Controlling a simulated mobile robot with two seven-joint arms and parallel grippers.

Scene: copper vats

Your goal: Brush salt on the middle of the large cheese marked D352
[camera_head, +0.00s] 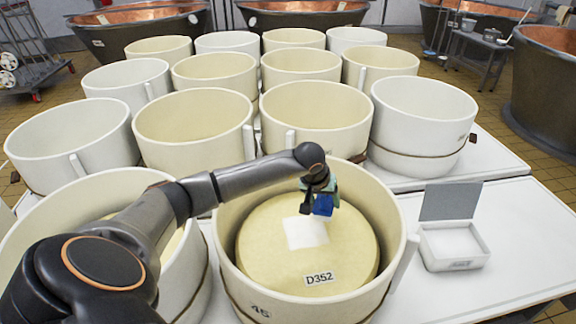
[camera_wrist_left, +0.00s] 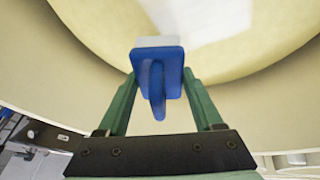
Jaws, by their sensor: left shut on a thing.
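The large cheese (camera_head: 270,262) labelled D352 (camera_head: 319,278) lies inside a round cream mould (camera_head: 228,250) at the front centre. A white patch (camera_head: 306,232) lies on the middle of its top. My left gripper (camera_head: 320,198) is over the far right part of the cheese, shut on a blue brush (camera_head: 324,206). In the left wrist view the green fingers hold the brush's blue handle (camera_wrist_left: 157,80), with its pale bristle end (camera_wrist_left: 157,41) towards the cheese (camera_wrist_left: 105,28). I cannot tell whether the bristles touch the cheese. My right gripper is not in view.
An open white salt box (camera_head: 453,246) with a grey lid stands on the white table (camera_head: 500,262) right of the mould. Several other moulds (camera_head: 193,128) crowd behind and left. Copper vats (camera_head: 545,90) stand around the room.

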